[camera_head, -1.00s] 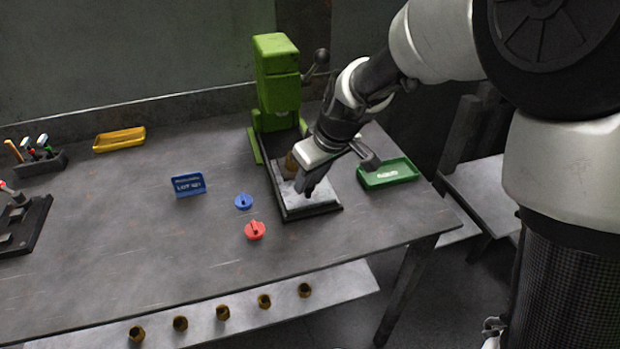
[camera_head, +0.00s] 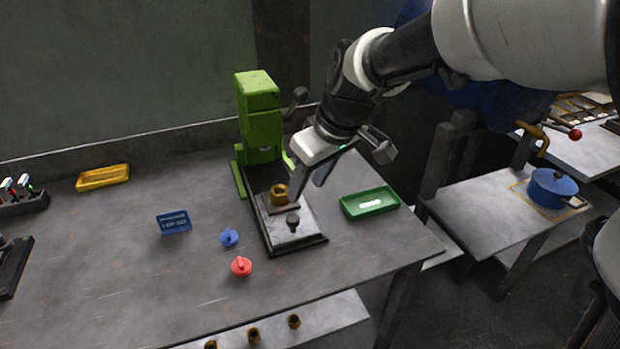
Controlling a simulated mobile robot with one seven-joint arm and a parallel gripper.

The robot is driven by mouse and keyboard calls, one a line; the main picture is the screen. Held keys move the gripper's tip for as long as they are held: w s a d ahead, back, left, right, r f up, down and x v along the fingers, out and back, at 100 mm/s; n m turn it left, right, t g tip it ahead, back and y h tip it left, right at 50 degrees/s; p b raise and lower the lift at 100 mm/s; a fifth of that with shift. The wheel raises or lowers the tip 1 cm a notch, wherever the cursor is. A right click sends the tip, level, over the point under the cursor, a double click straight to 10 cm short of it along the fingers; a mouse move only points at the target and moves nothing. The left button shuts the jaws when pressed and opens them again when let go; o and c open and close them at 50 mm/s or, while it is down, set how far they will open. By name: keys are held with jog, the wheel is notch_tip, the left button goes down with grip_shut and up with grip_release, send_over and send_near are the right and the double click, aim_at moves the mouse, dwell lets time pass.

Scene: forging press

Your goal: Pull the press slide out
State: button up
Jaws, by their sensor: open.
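The green press (camera_head: 260,118) stands at the back of the table. Its press slide (camera_head: 299,229), a light metal plate with a dark knob (camera_head: 293,221) near its front, lies on the dark base rails in front of the press and sticks out toward me. A brass nut-like part (camera_head: 279,194) sits on the slide's rear block. My gripper (camera_head: 312,184) is open and empty. It hangs beside and above the slide, to the right of the brass part, apart from the knob as far as I can see.
A green tray (camera_head: 370,203) lies right of the slide. Blue (camera_head: 229,238) and red (camera_head: 241,267) knobs and a blue sign (camera_head: 173,222) lie to the left. A yellow tray (camera_head: 103,177) is farther back. A blue pot (camera_head: 553,188) stands on a side bench.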

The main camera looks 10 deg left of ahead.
jog(key=v, duration=0.5)
jog(key=shift+p, duration=0.3)
jog(key=s+d+m+t+h, duration=0.1)
jog(key=s+d+m+h, duration=0.1)
jog(key=s+d+m, duration=0.55)
jog(key=s+d+m+t+h, duration=0.25)
jog(key=s+d, duration=0.55)
jog(key=d, duration=0.7)
notch_tip(320, 180, up, 15)
jog(key=p, duration=1.4)
jog(key=shift+m+g+y+p, duration=0.3)
jog(key=shift+m+g+y, duration=0.05)
jog(key=shift+m, duration=0.05)
